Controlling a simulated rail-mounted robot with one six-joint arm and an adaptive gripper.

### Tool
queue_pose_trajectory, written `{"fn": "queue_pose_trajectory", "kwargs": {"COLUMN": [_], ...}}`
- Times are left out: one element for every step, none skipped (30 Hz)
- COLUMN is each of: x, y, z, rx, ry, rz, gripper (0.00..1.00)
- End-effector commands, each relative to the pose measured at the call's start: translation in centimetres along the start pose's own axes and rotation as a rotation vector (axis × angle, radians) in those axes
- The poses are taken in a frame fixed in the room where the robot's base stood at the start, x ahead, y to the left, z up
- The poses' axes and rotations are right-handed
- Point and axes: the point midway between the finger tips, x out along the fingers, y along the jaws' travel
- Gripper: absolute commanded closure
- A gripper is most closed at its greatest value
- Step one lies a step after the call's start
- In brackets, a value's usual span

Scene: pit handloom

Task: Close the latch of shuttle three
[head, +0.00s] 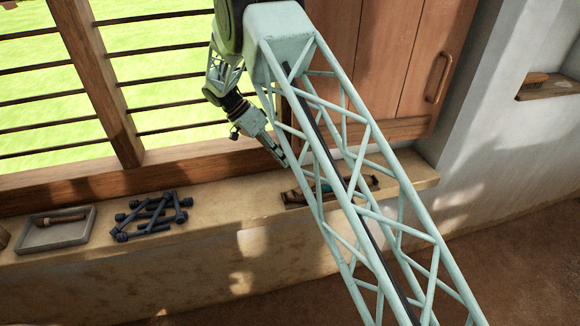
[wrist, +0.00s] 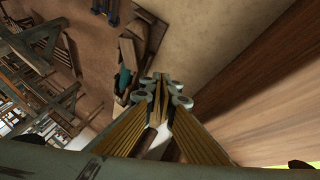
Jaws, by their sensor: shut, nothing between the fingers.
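Wooden shuttles lie in a dark holder on the window ledge. The left part of the holder (head: 294,198) shows in the head view beside my arm, and my arm's lattice link hides much of the rest. A shuttle with a teal thread (wrist: 124,78) shows in the wrist view, just left of my fingertips. I cannot tell which one is shuttle three, and its latch is too small to make out. My gripper (head: 282,162) points down toward the ledge, above and behind the holder. In the wrist view its fingers (wrist: 160,90) are together with nothing between them.
A pale tray (head: 53,245) with a wooden piece in it stands at the ledge's left end. Dark bobbin-like pieces (head: 150,216) lie beside it. The ledge between them and the holder is clear. A barred window and wooden shutter (head: 405,50) rise behind.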

Motion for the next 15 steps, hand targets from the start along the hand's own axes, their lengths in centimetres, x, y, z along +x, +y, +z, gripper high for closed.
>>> {"fn": "queue_pose_trajectory", "kwargs": {"x": [-1.0,-1.4,-1.9,-2.2,-2.6,-3.0,-3.2,-3.5,-3.8,-4.0,-4.2,-4.3,-4.4,-4.5,-4.6], "y": [0.0,0.0,0.0,0.0,0.0,0.0,-0.1,-0.1,-0.1,-0.1,-0.1,-0.1,-0.1,-0.1,-0.1], "z": [-0.1,-0.1,-0.1,-0.1,-0.1,-0.1,-0.1,-0.1,-0.1,-0.1,-0.1,-0.1,-0.1,-0.1,-0.1], "rx": [0.000,0.001,0.001,0.001,0.001,0.001,0.001,0.001,0.001,0.001,0.001,0.001,0.001,0.001,0.001], "ry": [0.000,0.000,0.000,0.000,-0.001,-0.001,-0.001,-0.001,-0.001,-0.001,-0.001,-0.001,-0.001,-0.001,-0.001], "rz": [-0.003,-0.003,-0.002,-0.002,-0.002,-0.002,-0.002,-0.002,-0.001,-0.001,-0.001,-0.001,-0.001,-0.001,-0.001], "gripper": [1.00,1.00,1.00,1.00,1.00,1.00,1.00,1.00,1.00,1.00,1.00,1.00,1.00,1.00,1.00]}}
